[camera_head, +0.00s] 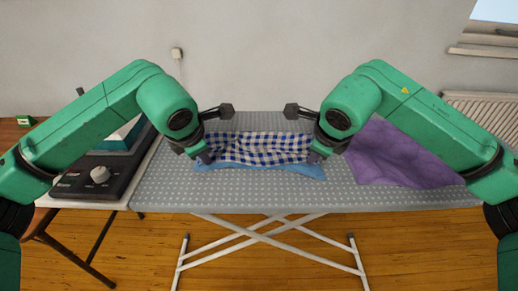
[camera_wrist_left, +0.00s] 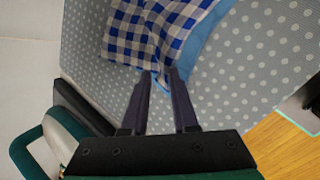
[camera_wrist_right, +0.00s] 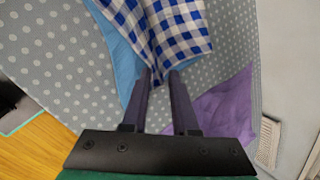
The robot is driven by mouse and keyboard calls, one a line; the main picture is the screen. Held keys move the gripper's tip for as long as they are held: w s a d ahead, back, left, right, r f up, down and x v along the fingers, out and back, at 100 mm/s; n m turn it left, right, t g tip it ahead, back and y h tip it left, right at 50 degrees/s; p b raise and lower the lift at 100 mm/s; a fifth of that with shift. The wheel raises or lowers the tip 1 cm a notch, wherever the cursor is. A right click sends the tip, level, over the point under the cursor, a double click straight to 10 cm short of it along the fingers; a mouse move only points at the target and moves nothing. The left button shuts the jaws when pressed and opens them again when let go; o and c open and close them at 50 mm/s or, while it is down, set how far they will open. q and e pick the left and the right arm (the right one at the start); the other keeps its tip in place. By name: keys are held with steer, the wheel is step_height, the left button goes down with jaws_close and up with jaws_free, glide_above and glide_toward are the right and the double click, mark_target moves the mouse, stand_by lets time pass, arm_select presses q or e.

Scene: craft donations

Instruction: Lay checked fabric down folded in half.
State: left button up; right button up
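The blue-and-white checked fabric (camera_head: 262,148) lies across the ironing board (camera_head: 165,185), with a plain light-blue strip (camera_head: 262,172) showing along its front edge. I cannot tell whether the strip is its underside or another cloth. My left gripper (camera_wrist_left: 160,74) is at the fabric's front left corner and my right gripper (camera_wrist_right: 160,72) is at its front right corner. Their fingers are close together, a small gap showing, with a corner between the tips. Creases run from the tips into the fabric. The gripper bodies partly hide the corners in the head view.
A purple cloth (camera_head: 390,155) lies on the board at the right. The board's grey dotted front strip is bare. A radiator (camera_head: 490,115) is on the back wall.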

arm_select(q)
steer(key=shift+o, duration=1.1)
steer(key=shift+s, duration=0.15)
arm_select(e)
steer(key=shift+o, duration=1.1)
steer(key=shift+s, duration=0.15)
arm_select(q)
steer(key=shift+s, duration=0.1)
arm_select(e)
steer(key=shift+s, duration=0.1)
arm_select(q)
steer(key=v, duration=0.3)
steer(key=shift+d+r, duration=0.1)
steer(key=shift+r, duration=0.45)
arm_select(e)
steer(key=v, duration=0.3)
steer(key=shift+a+r, duration=0.1)
steer(key=shift+r, duration=0.45)
arm_select(q)
steer(key=s+v, duration=0.1)
steer(key=v, duration=0.5)
steer(key=shift+s, duration=0.15)
arm_select(e)
steer(key=s+v, duration=0.1)
steer(key=v, duration=0.5)
steer(key=shift+s, duration=0.15)
